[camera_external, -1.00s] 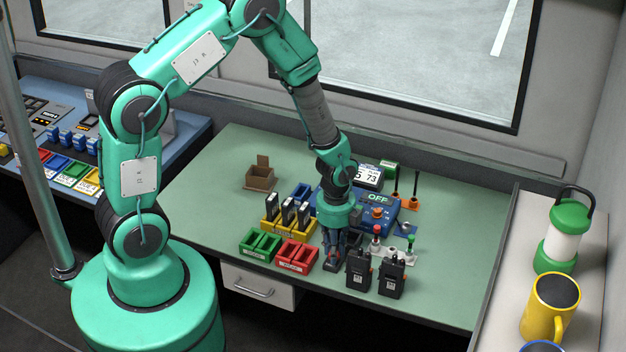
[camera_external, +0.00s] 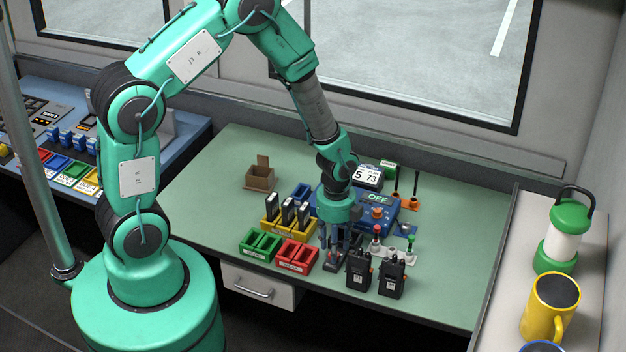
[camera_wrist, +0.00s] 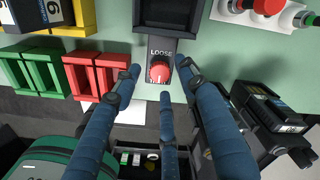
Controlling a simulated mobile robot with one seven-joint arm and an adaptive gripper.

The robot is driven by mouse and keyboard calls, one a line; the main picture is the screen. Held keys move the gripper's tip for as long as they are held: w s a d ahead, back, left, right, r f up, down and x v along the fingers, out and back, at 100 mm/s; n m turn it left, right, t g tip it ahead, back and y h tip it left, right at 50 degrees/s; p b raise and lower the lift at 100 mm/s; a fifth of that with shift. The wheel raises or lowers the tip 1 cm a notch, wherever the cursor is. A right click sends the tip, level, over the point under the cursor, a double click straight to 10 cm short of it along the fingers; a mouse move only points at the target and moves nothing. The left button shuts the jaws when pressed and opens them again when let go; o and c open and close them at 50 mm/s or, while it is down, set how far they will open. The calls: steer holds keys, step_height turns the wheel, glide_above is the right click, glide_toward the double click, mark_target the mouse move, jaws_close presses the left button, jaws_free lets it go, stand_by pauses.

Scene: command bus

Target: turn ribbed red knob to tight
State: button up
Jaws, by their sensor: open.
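The ribbed red knob (camera_wrist: 159,71) sits on a dark grey mount with the word LOOSE printed above it, in the upper middle of the wrist view. In the outside view the mount (camera_external: 333,263) is small and partly hidden behind my fingers. My gripper (camera_wrist: 161,84) is open, with blue fingers spread to the left, right and below the knob. No finger clearly touches it. In the outside view my gripper (camera_external: 338,243) points down over the mount, just left of the black radios.
Two black radios (camera_external: 359,270) (camera_external: 391,277) stand close to the right. A red bin (camera_external: 297,254) and a green bin (camera_external: 260,246) lie to the left. A blue unit reading OFF (camera_external: 378,198) is behind. The table is free at the far right.

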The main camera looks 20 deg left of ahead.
step_height(320, 180, up, 10)
steer(key=shift+r, duration=0.25)
stand_by(0.3)
stand_by(0.5)
steer(key=a+r+n+t+b, duration=0.1)
steer(key=a+r+n, duration=0.65)
steer(key=r, duration=0.35)
steer(key=a+r+n+t+b, duration=0.1)
steer(key=a+r+n+t, duration=0.1)
steer(key=a+r+n, duration=0.7)
steer(key=s+a+r+n+t+b, duration=0.2)
steer(key=s+a+r+n, duration=0.7)
steer(key=s+a+r, duration=0.2)
steer(key=shift+s+a+r+n+t, duration=0.25)
steer(key=shift+s+r+n+t, duration=0.1)
steer(key=shift+s+r, duration=0.5)
